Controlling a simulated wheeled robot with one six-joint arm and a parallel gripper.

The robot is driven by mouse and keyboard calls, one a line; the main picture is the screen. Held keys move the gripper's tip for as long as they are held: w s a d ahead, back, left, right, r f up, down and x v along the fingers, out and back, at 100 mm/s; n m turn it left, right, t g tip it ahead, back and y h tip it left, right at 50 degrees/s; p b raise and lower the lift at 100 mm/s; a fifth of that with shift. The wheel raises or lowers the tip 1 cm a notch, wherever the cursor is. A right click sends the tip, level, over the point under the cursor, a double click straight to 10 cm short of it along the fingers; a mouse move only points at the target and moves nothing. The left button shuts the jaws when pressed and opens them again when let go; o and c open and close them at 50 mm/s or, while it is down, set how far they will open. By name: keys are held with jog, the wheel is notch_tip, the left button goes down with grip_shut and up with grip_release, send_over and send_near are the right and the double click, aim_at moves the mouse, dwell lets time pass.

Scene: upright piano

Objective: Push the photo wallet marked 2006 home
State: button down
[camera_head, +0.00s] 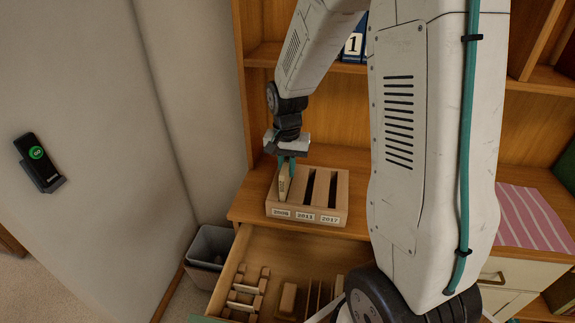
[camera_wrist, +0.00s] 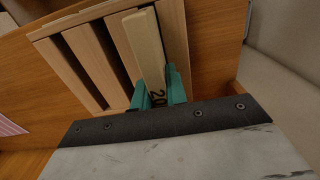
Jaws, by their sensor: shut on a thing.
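The photo wallet (camera_head: 283,189) is cream and narrow, and stands upright at the left slot of a wooden slotted holder (camera_head: 334,222). Its lower part appears to be in the slot; how deep, I cannot tell. The label below that slot is too small to read surely; the other two look like 2013 and 2017, with their slots empty. My gripper (camera_head: 287,166) has teal fingers shut on the wallet's upper end.
The holder stands on a wooden desk top (camera_head: 248,207). An open drawer (camera_head: 262,250) below holds small wooden pieces and dividers. A grey bin (camera_head: 209,244) stands on the left. A pink striped cloth (camera_head: 532,215) lies on the right. A wall-mounted handset (camera_head: 38,160) is at far left.

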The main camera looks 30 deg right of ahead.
aim_at(287, 160)
jog(key=shift+f, duration=1.45)
dwell(1.6)
jog(key=c, duration=1.3)
grip_release()
notch_tip(287, 160, up, 8)
jog(key=shift+f, duration=0.1)
